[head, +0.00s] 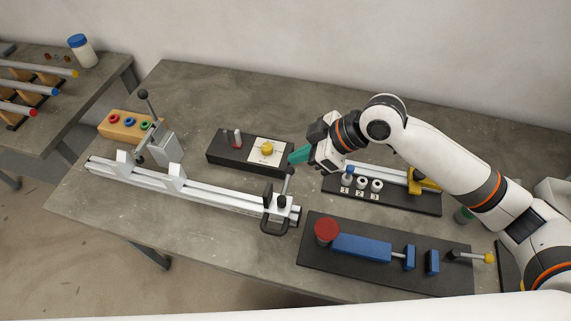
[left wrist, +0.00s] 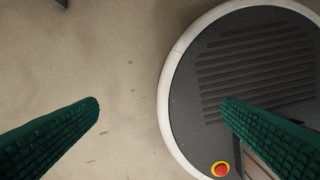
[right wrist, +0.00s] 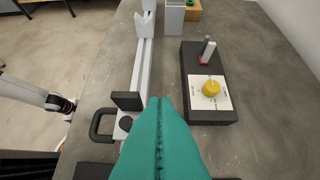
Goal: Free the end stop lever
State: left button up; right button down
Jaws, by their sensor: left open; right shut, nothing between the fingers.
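The end stop sits at the right end of the silver rail (head: 215,194), with a black plate (head: 267,194) and a black loop handle (head: 272,228). Its lever (head: 287,184) stands up, a grey shaft with a dark knob at the top. In the right wrist view the black plate (right wrist: 127,101) and loop handle (right wrist: 98,126) show left of the fingers; the lever cannot be made out there. My right gripper (head: 291,159) is shut and empty, its teal fingertips close by the lever's knob; contact cannot be told. My left gripper (left wrist: 160,103) is open and empty above the floor.
Behind the rail's end is a black box with a yellow knob (head: 267,149). A black board with a blue block (head: 361,247) and red disc lies in front right. A numbered fixture (head: 395,200) stands right. A clamp with a tall lever (head: 146,105) stands at the rail's left.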

aim_at(287, 179)
jog(key=p+x, duration=0.1)
jog(key=x, duration=0.3)
jog(key=shift+a+f, duration=0.1)
jog(key=shift+a, duration=0.15)
jog(key=f+p, duration=0.1)
jog(key=f, duration=0.1)
jog(key=f+p, duration=0.1)
jog(key=f, duration=0.2)
jog(key=shift+d+p, duration=0.2)
jog(key=shift+p, duration=0.15)
pick_arm(q)
jog(key=r, duration=0.1)
jog(key=s+r, duration=0.1)
jog(key=r, duration=0.1)
jog(key=shift+s+r, duration=0.2)
jog(key=shift+r, duration=0.05)
pick_arm(e)
jog(key=shift+a, duration=0.1)
